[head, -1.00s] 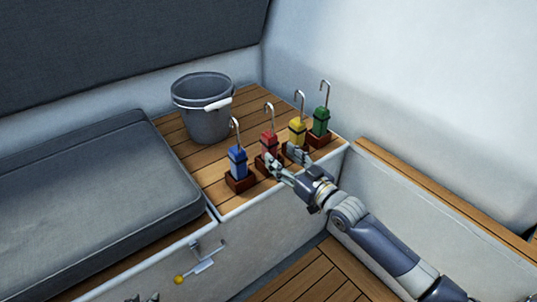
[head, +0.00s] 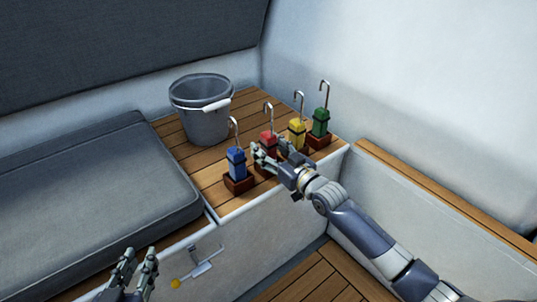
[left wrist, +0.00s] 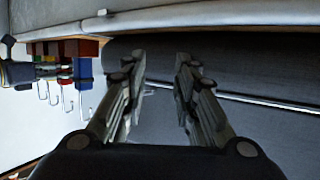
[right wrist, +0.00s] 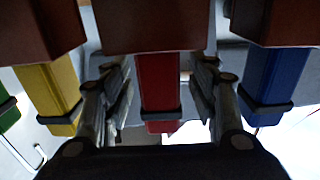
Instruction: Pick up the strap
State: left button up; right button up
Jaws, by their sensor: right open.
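Several folded straps with metal hooks stand upright in brown blocks: blue (head: 236,163), red (head: 268,139), yellow (head: 297,132) and green (head: 320,121). My right gripper (head: 269,152) is open at the red strap, partly hiding it and its block. In the right wrist view the red strap (right wrist: 158,85) stands between the spread fingers, with yellow (right wrist: 47,92) and blue (right wrist: 275,75) on either side; contact cannot be told. My left gripper (head: 139,257) is open and empty at the lower left, well away from the straps. The left wrist view shows its spread fingers (left wrist: 157,65).
A grey bucket (head: 205,119) with a white handle grip stands behind the straps on the wooden bench top (head: 190,153). A grey cushion (head: 90,195) lies left.

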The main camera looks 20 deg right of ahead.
grip_shut()
jog(key=shift+r, duration=0.1)
jog(key=shift+r, duration=0.2)
